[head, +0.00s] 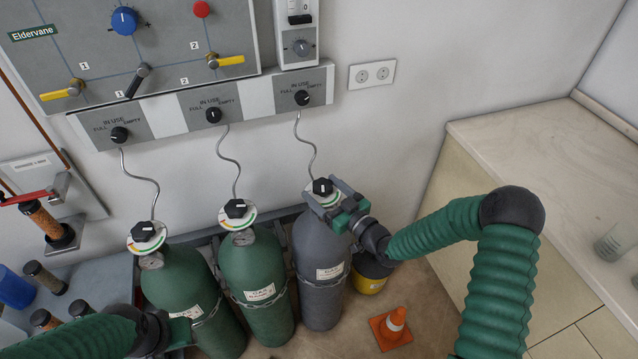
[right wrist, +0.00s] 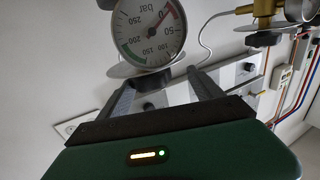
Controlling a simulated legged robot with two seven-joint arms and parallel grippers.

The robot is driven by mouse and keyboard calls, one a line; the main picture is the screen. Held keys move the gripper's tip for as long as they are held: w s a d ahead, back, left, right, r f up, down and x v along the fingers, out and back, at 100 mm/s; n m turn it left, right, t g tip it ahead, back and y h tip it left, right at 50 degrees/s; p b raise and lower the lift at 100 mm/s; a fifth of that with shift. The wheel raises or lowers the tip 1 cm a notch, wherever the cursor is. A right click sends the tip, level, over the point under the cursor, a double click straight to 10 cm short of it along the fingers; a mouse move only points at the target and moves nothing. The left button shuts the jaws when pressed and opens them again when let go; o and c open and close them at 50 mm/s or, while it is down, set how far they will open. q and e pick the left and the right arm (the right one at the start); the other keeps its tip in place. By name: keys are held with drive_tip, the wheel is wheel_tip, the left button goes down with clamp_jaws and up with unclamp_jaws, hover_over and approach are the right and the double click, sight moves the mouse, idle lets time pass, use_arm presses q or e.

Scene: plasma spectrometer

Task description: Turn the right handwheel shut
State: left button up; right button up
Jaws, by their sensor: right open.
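The right handwheel (head: 322,187) is a black knob with a white mark, on top of the grey gas cylinder (head: 321,260). My right gripper (head: 322,193) is at the top of that cylinder, its fingers open and close around or beside the handwheel. I cannot tell whether they touch it. In the right wrist view, the fingers (right wrist: 163,90) stand apart, with a round pressure gauge (right wrist: 150,30) just beyond them and a dark part low between them. My left gripper (head: 182,333) is partly visible at the lower left, beside a green cylinder; its fingers are unclear.
Two green cylinders (head: 262,275) with black handwheels stand left of the grey one. An orange cone (head: 393,326) and a yellow-and-black container (head: 371,277) are on the floor to its right. A pale counter (head: 540,150) fills the right side. The wall panel (head: 200,112) hangs behind.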

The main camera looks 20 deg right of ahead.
drive_tip(key=x, duration=0.2)
drive_tip(key=shift+w+a+f, duration=0.1)
drive_tip(key=shift+w+a, duration=0.1)
drive_tip(key=shift+w, duration=0.05)
drive_tip(key=shift+w+d+f, duration=0.1)
drive_tip(key=shift+d+f, duration=0.05)
drive_tip(key=shift+d, duration=1.2)
drive_tip(key=shift+c, duration=1.7)
drive_tip(key=shift+a, duration=0.8)
drive_tip(key=c, duration=0.5)
drive_tip(key=shift+a, duration=0.15)
drive_tip(key=shift+c, duration=2.2)
drive_tip(key=shift+d, duration=0.45)
drive_tip(key=shift+c, duration=0.4)
use_arm(q)
drive_tip(key=shift+w+d+r, duration=0.1)
drive_tip(key=shift+w+d, duration=0.05)
drive_tip(key=shift+d, duration=0.25)
